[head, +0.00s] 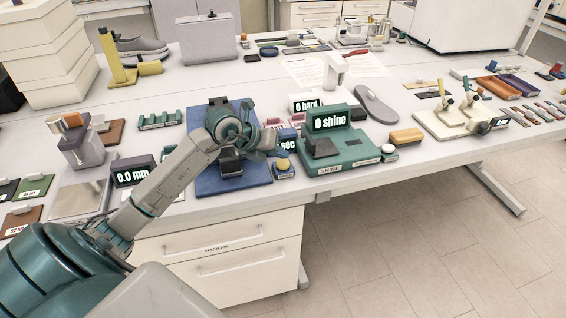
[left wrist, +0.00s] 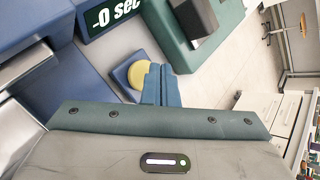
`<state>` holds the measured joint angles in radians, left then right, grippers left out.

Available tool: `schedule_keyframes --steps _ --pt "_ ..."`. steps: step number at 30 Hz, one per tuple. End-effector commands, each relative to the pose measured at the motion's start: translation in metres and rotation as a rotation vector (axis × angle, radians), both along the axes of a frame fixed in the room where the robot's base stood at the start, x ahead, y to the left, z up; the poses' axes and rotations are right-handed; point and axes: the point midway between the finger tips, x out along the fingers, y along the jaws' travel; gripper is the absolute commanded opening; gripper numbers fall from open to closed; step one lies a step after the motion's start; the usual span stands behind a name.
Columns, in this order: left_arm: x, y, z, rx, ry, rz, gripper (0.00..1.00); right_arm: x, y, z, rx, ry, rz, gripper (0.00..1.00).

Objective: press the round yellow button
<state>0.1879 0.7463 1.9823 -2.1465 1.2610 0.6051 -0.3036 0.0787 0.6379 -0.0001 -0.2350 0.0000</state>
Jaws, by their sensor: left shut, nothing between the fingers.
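The round yellow button (head: 283,163) sits on a small blue box (head: 284,173) near the table's front edge, right of a blue base plate. In the left wrist view the yellow button (left wrist: 137,75) shows just left of my fingers, partly hidden by them. My left gripper (head: 284,154) is shut and empty, close to the button at its far side in the head view. The shut fingertips (left wrist: 161,70) also show in the left wrist view beside the button. I cannot tell whether they touch it. My right gripper is not in view.
A "sec" display (head: 288,145) stands behind the button, partly hidden by my gripper. A green shine tester (head: 340,158) stands close on the right. The blue plate (head: 232,184) with a dark device lies left, under my arm. Drawers (head: 225,248) are below the table edge.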

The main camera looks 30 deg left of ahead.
Motion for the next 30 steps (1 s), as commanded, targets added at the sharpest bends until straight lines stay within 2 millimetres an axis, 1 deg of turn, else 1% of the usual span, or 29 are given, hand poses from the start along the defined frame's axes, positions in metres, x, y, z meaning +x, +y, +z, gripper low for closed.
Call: schedule_keyframes --steps 8,21,30 --pt "0.0 0.0 0.0 0.0 0.0 0.0 0.0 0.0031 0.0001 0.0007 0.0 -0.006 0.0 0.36" --pt "0.0 0.0 -0.0002 0.0 0.0 0.0 0.0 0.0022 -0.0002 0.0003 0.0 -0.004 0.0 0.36" --pt "-0.0001 -0.0001 -0.0092 0.0 0.0 0.0 0.0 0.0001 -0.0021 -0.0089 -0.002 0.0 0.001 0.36"
